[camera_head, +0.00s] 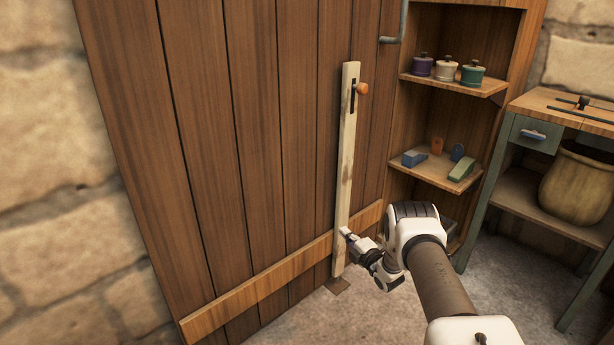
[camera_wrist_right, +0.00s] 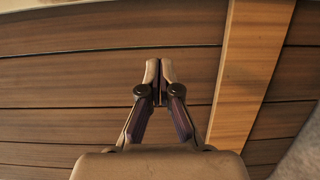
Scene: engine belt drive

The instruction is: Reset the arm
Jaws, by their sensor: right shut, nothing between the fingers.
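My right arm reaches in from the lower right in the head view. Its gripper (camera_head: 346,233) is in front of the lower part of a pale upright wooden bar (camera_head: 346,150) on the plank door (camera_head: 200,120). In the right wrist view my right gripper (camera_wrist_right: 160,72) is shut, its fingertips together with nothing between them. Door planks and a lighter wooden crosspiece (camera_wrist_right: 250,70) lie behind it. I cannot tell whether the fingertips touch the bar. My left gripper is not in view.
An orange knob (camera_head: 362,88) sits near the bar's top. Shelves (camera_head: 455,85) with small jars and coloured blocks stand right of the door. A workbench (camera_head: 545,105) with a drawer and a large basket (camera_head: 577,185) is at the far right. Grey floor (camera_head: 380,315) is open below.

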